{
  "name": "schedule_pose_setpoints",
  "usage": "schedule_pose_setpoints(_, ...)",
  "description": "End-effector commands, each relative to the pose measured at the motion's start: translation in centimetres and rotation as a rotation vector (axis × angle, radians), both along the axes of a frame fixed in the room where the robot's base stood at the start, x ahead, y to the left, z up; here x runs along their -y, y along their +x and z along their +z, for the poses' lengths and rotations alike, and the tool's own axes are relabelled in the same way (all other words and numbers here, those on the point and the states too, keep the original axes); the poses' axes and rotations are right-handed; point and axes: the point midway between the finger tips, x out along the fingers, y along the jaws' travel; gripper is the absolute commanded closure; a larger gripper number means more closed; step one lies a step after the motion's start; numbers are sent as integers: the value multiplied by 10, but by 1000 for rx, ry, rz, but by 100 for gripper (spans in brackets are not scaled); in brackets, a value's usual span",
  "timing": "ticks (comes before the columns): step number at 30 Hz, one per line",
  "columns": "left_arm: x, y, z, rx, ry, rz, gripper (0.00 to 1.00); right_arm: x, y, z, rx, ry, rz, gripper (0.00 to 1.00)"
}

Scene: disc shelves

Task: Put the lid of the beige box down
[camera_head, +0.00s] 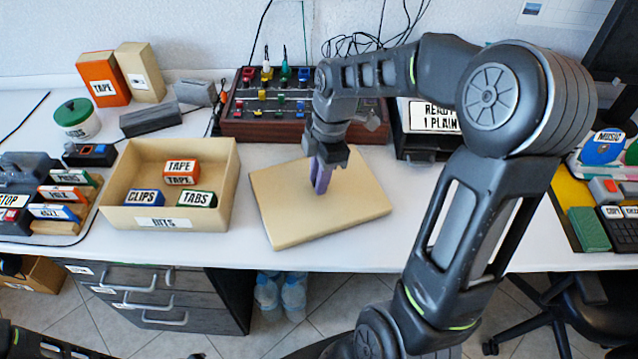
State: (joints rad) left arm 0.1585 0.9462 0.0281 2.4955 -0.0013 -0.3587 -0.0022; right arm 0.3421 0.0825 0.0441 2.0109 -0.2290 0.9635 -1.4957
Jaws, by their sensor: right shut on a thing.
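The beige box (120,194) stands open on the white table, left of the middle, with a "BITS" label on its front. Inside it are small blocks: a red-orange one marked TAPE (181,173), a blue one marked CLIPS (145,197) and a green one marked TABS (196,199). The flat beige lid (355,197) is right of the box, turned at an angle. My right gripper (321,188) comes down over the lid's middle, shut on it. I cannot tell whether the lid touches the table. My left gripper is not seen.
A control panel with coloured knobs (265,127) stands behind the lid. A disc rack (62,208) is left of the box.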

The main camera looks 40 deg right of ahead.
Motion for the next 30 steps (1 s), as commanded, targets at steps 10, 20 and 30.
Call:
schedule_pose_setpoints(10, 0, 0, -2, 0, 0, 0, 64, 0, 0, -24, 1, 0, 0, 100)
schedule_pose_setpoints(20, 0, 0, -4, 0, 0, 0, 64, 0, 0, -27, 0, 0, 0, 71)
schedule_pose_setpoints(30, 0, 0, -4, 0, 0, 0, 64, 0, 0, -27, 0, 0, 0, 56)
